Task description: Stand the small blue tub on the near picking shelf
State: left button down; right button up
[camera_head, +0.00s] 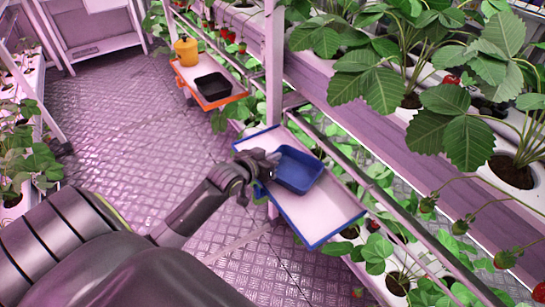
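The small blue tub (300,170) is over the near picking shelf, toward its far end. It looks upright and empty. The near picking shelf (318,212) is a pale tray with a blue rim, fixed to the side of the plant rack. My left gripper (270,165) is at the tub's left wall, with its fingertips overlapping the rim. I cannot tell whether the fingers are closed on the wall, or whether the tub's base touches the shelf. My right gripper is not in view.
A farther orange-rimmed shelf (190,76) holds a black tub (213,87) and a yellow-orange container (187,52). A white rack post (274,65) stands just beyond the near shelf. Strawberry plants (470,115) fill the right side. The near part of the blue-rimmed shelf is bare.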

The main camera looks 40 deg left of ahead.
pick_arm(q)
jog(key=shift+f, duration=0.1)
jog(key=c, duration=2.1)
grip_release()
jog(key=o, duration=0.4)
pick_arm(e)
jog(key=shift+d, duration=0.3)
pick_arm(q)
jog(key=shift+r, duration=0.2)
jog(key=p+v, duration=0.1)
jog(key=v, duration=1.1)
jog(key=shift+d, duration=0.1)
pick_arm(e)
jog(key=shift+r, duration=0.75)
pick_arm(q)
jog(key=shift+f, duration=0.1)
